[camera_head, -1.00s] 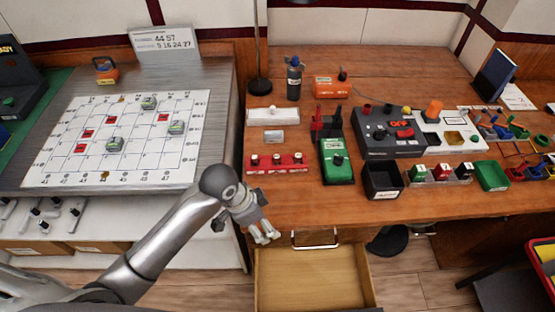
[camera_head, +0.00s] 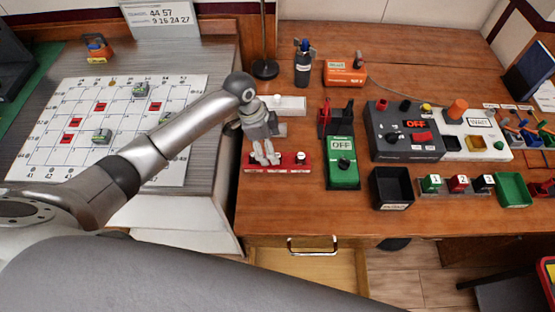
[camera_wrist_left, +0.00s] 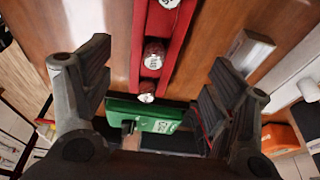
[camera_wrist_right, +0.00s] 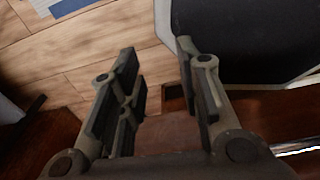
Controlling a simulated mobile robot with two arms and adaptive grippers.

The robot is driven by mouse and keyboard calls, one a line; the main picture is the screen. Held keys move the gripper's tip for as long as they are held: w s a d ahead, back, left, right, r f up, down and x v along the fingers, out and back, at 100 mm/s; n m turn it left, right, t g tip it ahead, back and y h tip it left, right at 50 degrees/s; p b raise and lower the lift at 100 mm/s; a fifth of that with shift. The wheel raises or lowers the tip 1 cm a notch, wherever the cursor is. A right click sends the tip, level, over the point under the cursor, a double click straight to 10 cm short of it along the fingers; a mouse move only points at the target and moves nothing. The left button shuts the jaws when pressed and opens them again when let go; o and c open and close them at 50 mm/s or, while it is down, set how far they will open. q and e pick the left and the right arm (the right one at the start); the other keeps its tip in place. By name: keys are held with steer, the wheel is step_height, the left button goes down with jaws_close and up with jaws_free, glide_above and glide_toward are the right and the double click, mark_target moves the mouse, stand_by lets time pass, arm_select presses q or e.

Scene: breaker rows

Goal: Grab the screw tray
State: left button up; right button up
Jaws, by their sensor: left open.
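A narrow red tray (camera_head: 252,163) with several silver-topped round pieces lies near the front edge of the desk; I cannot read whether it is the screw tray. My left gripper (camera_head: 265,158) is over its left part in the head view. In the left wrist view the red tray (camera_wrist_left: 137,50) runs between the spread fingers of the left gripper (camera_wrist_left: 160,75), which is open and holds nothing. Contact with the tray cannot be told. My right gripper (camera_wrist_right: 158,75) is open and empty in the right wrist view, over the floor.
A green meter (camera_head: 342,170) stands right of the red tray. A labelled black bin (camera_head: 390,190) and a green bin (camera_head: 514,190) stand along the front edge. A white block (camera_head: 290,104) lies behind. An open drawer (camera_head: 310,264) sits below the desk.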

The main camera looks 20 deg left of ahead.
arm_select(q)
steer(key=shift+w+d+f, duration=0.1)
steer(key=shift+f, duration=0.35)
steer(key=x, duration=0.1)
steer(key=p+x, duration=0.1)
steer(key=x, duration=0.2)
steer(key=shift+s+d+f, duration=0.25)
steer(key=shift+s+f, duration=0.1)
steer(key=shift+f, duration=0.25)
steer(key=shift+c, duration=1.2)
steer(key=shift+w, duration=0.1)
steer(key=c, duration=1)
arm_select(e)
steer(key=shift+w+d+r, duration=0.1)
steer(key=shift+w+r, duration=0.65)
steer(key=shift+w, duration=0.05)
